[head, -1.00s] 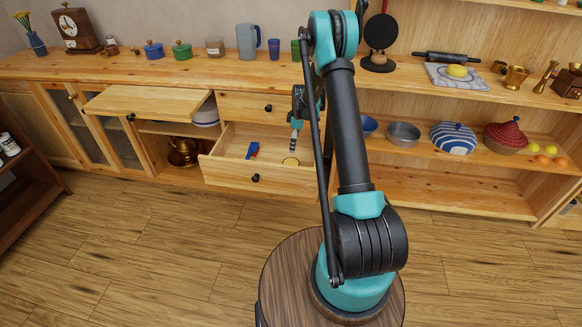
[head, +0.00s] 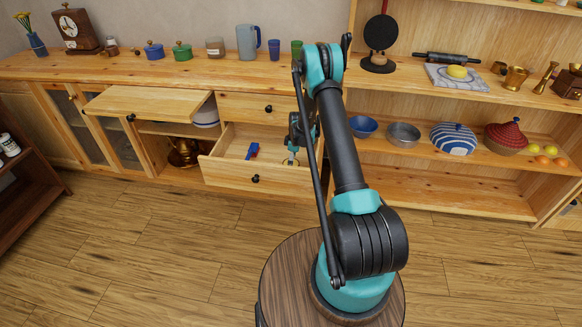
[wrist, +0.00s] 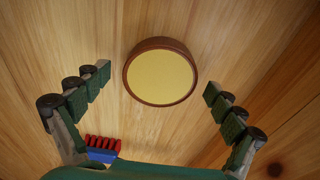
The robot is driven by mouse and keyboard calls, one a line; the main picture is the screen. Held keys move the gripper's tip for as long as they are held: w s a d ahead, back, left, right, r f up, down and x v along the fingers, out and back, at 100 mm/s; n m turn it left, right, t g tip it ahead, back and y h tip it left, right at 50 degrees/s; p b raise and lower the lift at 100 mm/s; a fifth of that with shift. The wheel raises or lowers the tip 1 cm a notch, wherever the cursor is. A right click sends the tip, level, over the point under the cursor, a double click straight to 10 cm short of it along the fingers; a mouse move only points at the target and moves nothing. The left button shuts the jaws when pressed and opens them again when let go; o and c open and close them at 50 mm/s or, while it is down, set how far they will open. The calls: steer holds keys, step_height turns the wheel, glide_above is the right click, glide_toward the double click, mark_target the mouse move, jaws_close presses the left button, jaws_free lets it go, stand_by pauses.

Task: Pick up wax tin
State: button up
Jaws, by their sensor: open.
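The wax tin (wrist: 160,76) is a round tin with a yellow top and a brown rim. It lies flat on the wooden drawer floor in the wrist view, ahead of and between my fingers. My gripper (wrist: 158,90) is open, with one finger on each side and clear of the tin. In the head view my gripper (head: 291,155) reaches down into the open drawer (head: 228,172). The tin (head: 290,162) shows there only in part, mostly hidden by the gripper.
A red and blue brush-like object (wrist: 102,148) lies in the drawer near the left finger; it also shows in the head view (head: 252,151). The drawer front and sides surround the gripper. The counter (head: 200,72) above holds pots, a jug and cups.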

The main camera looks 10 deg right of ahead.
steer(key=shift+c, duration=0.6)
steer(key=c, duration=1.2)
steer(key=shift+c, duration=0.2)
steer(key=shift+r, duration=0.1)
